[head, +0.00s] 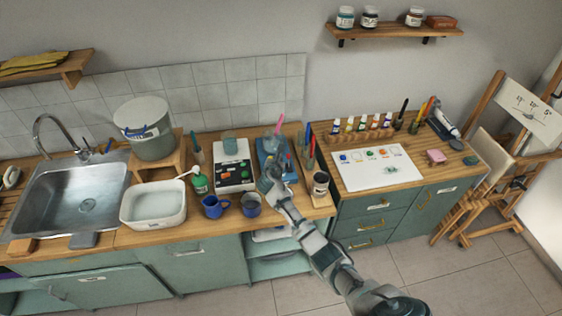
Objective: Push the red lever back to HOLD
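A blue device (264,145) stands on the wooden counter, left of the gap between the two counters. A small red upright piece (289,160), which looks like the red lever, shows at its right front side. No HOLD mark can be read at this size. My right gripper (272,173) is at the front of the blue device, just left of the red piece. It covers part of the device. I cannot tell whether it touches the lever or whether its fingers are open. My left gripper is not in view.
A white device with a dark button panel (233,176) stands left of the blue one. Brushes in a holder (309,152) stand close on the right.

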